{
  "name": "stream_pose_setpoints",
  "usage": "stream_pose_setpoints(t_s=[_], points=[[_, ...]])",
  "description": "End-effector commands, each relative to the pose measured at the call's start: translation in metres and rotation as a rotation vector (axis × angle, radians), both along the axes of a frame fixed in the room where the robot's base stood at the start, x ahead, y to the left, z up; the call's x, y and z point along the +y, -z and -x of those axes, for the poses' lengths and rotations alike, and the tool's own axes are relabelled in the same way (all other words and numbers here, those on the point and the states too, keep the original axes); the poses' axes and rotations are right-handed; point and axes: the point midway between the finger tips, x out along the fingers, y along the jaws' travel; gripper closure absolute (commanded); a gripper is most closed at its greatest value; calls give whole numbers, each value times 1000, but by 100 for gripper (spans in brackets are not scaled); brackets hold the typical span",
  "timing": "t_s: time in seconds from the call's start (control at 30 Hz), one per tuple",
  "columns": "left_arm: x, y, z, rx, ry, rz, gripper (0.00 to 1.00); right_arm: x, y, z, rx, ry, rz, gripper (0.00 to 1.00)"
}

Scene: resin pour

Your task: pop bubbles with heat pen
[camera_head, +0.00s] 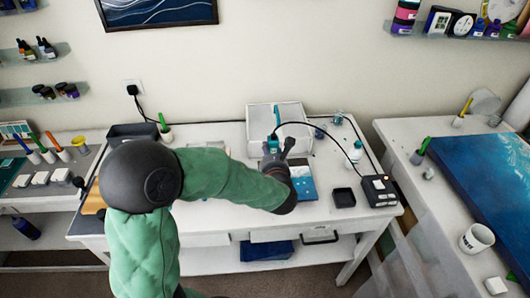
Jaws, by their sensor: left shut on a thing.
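My left arm in its green sleeve reaches over the white workbench, and my left gripper (277,148) is shut on the heat pen (277,118). The pen's visible end is teal and points up above the gripper; its lower end is hidden by my gripper and wrist. A black cable runs from the pen to a control box (379,190) at the right of the bench. A blue and white resin panel (305,184) lies on the bench, partly hidden behind my wrist. Bubbles are too small to make out. My right gripper is not in view.
A white open box (291,117) stands behind the pen. A small black tray (344,198) and a clear bottle (355,153) stand right of the panel. A black bin (132,132) is at the back left. A side table at right holds a mug (477,239) and a large blue panel (490,182).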

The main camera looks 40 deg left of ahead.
Motion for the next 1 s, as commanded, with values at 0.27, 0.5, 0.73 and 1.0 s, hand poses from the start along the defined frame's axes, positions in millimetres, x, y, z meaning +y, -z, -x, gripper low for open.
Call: stream_pose_setpoints(t_s=[0.27, 0.5, 0.73, 1.0], points=[[-12, -1, -14, 0, 1, 0, 94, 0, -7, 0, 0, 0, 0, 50], [-22, -1, -26, -1, 1, -1, 94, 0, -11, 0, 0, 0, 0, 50], [-31, -1, -37, 0, 2, 0, 94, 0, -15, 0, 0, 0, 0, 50], [-43, -1, -50, 0, 1, 0, 94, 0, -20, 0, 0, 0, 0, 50]])
